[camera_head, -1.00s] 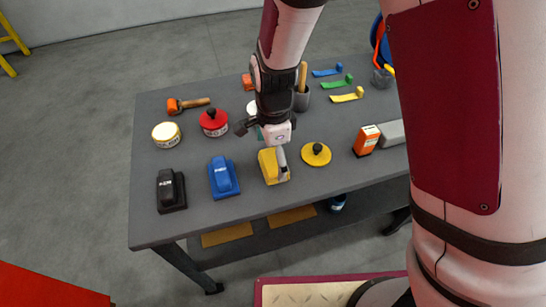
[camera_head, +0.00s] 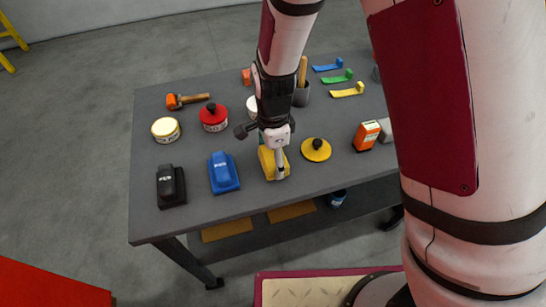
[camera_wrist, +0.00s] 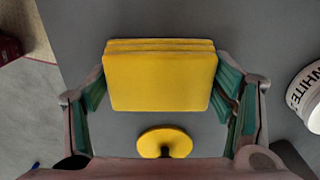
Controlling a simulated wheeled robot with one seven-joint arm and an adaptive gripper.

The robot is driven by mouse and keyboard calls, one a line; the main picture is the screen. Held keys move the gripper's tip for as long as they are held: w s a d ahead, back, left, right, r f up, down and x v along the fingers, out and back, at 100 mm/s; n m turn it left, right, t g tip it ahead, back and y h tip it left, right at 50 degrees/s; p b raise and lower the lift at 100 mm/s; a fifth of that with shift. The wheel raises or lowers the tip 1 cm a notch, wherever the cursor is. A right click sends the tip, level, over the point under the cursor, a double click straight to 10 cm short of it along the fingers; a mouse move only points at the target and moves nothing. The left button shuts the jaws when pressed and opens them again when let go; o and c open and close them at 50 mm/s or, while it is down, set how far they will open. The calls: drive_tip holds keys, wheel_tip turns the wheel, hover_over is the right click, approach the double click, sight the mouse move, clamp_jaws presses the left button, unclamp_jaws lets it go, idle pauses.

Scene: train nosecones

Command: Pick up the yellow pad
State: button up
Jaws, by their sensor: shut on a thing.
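The yellow pad (camera_head: 268,167) is a blocky yellow piece on the grey table, near the front edge, between a blue pad (camera_head: 223,173) and a yellow disc with a black knob (camera_head: 316,150). My gripper (camera_head: 272,150) is directly above and around it, partly hiding it. In the wrist view the yellow pad (camera_wrist: 160,78) lies between my green-lined fingers, and my gripper (camera_wrist: 165,95) is shut on it. It appears to be at table level; I cannot tell any lift.
A black pad (camera_head: 171,187) stands at left. An orange box (camera_head: 366,136) stands right. A white tin (camera_wrist: 305,95) is close beside my gripper in the wrist view.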

sight(273, 156)
drive_tip(key=shift+r, duration=0.6)
wheel_tip(273, 156, up, 2)
drive_tip(key=shift+r, duration=0.1)
drive_tip(key=s+d+r+p, duration=0.1)
drive_tip(key=s+d+p, duration=0.4)
drive_tip(key=s, duration=0.9)
drive_tip(key=shift+d+r, duration=0.3)
drive_tip(key=shift+d, duration=0.9)
drive_tip(key=shift+s, duration=0.1)
